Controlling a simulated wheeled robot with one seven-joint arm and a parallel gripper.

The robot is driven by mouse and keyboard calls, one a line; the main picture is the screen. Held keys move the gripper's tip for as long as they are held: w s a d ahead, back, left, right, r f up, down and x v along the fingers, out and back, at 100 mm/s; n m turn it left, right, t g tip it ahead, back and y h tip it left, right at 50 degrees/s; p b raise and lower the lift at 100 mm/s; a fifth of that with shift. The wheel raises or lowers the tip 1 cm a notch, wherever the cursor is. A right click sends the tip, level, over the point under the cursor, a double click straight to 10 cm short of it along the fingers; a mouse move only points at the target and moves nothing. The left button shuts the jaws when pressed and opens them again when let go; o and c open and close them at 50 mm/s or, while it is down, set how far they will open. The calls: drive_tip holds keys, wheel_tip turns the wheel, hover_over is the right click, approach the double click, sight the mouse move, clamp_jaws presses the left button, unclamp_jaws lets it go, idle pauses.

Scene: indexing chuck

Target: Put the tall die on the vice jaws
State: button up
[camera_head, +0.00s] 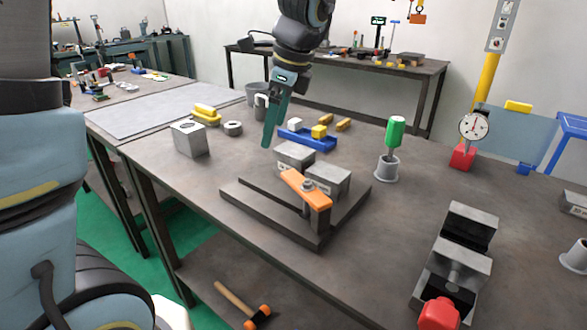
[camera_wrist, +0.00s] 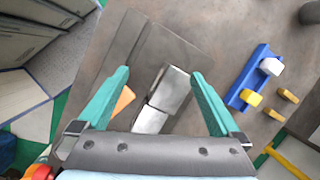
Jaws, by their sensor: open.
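Two grey metal blocks sit on the dark base plate (camera_head: 250,202), a rear one (camera_head: 295,157) and a front one (camera_head: 329,178) beside an orange clamp arm (camera_head: 306,190). A separate grey block with a hole in its top (camera_head: 189,139) stands further left. I cannot tell for certain which is the tall die. The grey vice (camera_head: 455,262), with a red end, is at the lower right. My gripper (camera_head: 266,145) is open and empty above the plate. In the wrist view my gripper (camera_wrist: 160,77) has the rear block (camera_wrist: 172,88) below, between its fingertips.
A blue tray (camera_head: 308,139) with a yellow and a white piece lies behind the plate. A green-handled tool (camera_head: 395,131) stands in a grey holder, and a dial gauge (camera_head: 474,126) stands behind right. The bench between plate and vice is clear.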

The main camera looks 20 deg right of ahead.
sight(294, 149)
drive_tip(key=s+d+m, duration=0.1)
drive_tip(key=d, duration=0.1)
drive_tip(key=s+d+r+m, duration=0.1)
drive_tip(key=d+m, duration=0.1)
drive_tip(key=d+r+m+t, duration=0.1)
drive_tip(key=d, duration=0.1)
drive_tip(key=shift+s+r+m, duration=0.1)
drive_tip(key=shift+s+m, duration=0.3)
drive_tip(key=p+x, duration=0.1)
drive_tip(key=x, duration=0.9)
drive_tip(key=shift+w, duration=0.25)
clamp_jaws()
drive_tip(key=shift+d, duration=0.1)
